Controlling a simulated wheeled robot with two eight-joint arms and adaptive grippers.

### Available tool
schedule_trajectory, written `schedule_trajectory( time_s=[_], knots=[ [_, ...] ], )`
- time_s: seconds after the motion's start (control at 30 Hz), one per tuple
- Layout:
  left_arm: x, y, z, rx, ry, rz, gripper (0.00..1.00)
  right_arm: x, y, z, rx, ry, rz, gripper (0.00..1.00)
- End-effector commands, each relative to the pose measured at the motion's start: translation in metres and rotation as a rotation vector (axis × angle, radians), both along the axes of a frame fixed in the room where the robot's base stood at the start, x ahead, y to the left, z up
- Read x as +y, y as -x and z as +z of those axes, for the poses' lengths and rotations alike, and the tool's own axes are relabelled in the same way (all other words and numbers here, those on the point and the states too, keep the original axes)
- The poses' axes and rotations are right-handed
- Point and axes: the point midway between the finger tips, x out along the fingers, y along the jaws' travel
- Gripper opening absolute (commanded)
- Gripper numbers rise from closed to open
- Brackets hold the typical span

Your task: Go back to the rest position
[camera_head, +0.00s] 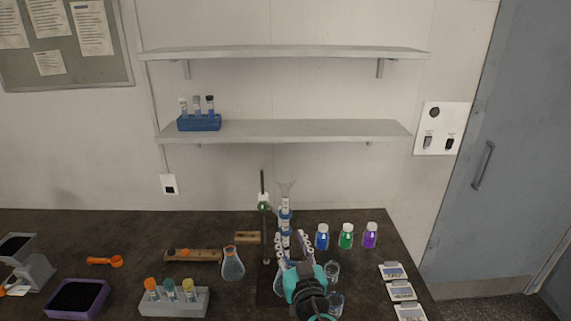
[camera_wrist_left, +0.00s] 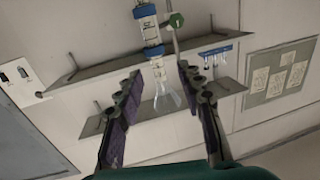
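My left gripper (camera_head: 292,241) is in front of the glass column with blue bands (camera_head: 285,213) in the head view, its fingers pointing away towards the back. In the left wrist view, the fingers of my left gripper (camera_wrist_left: 159,70) are spread apart with nothing pinched between them. The column (camera_wrist_left: 151,30) and its clear funnel top appear upside down in the gap between the fingers, standing beyond them. Whether the fingers touch the column cannot be told. My right gripper is in neither view.
The column's stand (camera_head: 263,185) rises close to the gripper. Beakers (camera_head: 332,271) stand just right of it, with blue, green (camera_head: 346,237) and purple bottles behind. A flask (camera_head: 232,264) and a grey tube rack (camera_head: 174,302) are to the left. Shelves (camera_head: 285,131) hang above.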

Motion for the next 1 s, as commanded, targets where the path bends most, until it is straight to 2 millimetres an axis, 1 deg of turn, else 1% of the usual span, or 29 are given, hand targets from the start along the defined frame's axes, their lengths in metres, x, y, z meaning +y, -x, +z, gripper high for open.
schedule_trajectory(
  time_s=[0.03, 0.07, 0.17, 0.2, 0.27, 0.3, 0.37, 0.4, 0.5, 0.6, 0.7, 0.8, 1.0],
  knots=[
    [0.016, 0.000, -0.005, 0.031, -0.007, 0.024, 0.38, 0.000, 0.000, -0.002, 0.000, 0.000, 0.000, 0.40],
    [0.029, 0.001, -0.010, 0.062, -0.014, 0.041, 0.38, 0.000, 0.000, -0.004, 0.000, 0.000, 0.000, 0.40],
    [0.086, 0.010, -0.034, 0.220, -0.043, 0.109, 0.38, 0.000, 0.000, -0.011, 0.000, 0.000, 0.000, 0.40],
    [0.112, 0.019, -0.047, 0.301, -0.052, 0.134, 0.38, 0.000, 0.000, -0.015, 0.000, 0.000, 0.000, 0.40],
    [0.148, 0.038, -0.069, 0.430, -0.057, 0.156, 0.38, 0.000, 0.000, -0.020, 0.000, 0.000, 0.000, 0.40],
    [0.168, 0.053, -0.083, 0.512, -0.057, 0.158, 0.38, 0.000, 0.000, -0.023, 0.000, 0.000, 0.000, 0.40],
    [0.191, 0.078, -0.104, 0.625, -0.046, 0.144, 0.38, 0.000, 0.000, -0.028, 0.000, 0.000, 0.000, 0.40],
    [0.202, 0.096, -0.117, 0.693, -0.034, 0.125, 0.38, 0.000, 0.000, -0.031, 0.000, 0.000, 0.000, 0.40],
    [0.216, 0.136, -0.144, 0.820, 0.005, 0.051, 0.38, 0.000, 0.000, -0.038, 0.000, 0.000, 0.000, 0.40],
    [0.217, 0.167, -0.161, 0.889, 0.048, -0.032, 0.38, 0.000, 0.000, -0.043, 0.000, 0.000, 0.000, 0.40],
    [0.212, 0.185, -0.170, 0.915, 0.075, -0.101, 0.38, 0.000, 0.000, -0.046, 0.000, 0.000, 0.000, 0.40],
    [0.208, 0.194, -0.173, 0.921, 0.090, -0.143, 0.38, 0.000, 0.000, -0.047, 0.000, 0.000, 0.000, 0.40],
    [0.205, 0.196, -0.173, 0.922, 0.093, -0.161, 0.38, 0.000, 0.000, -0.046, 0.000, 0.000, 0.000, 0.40]
  ],
)
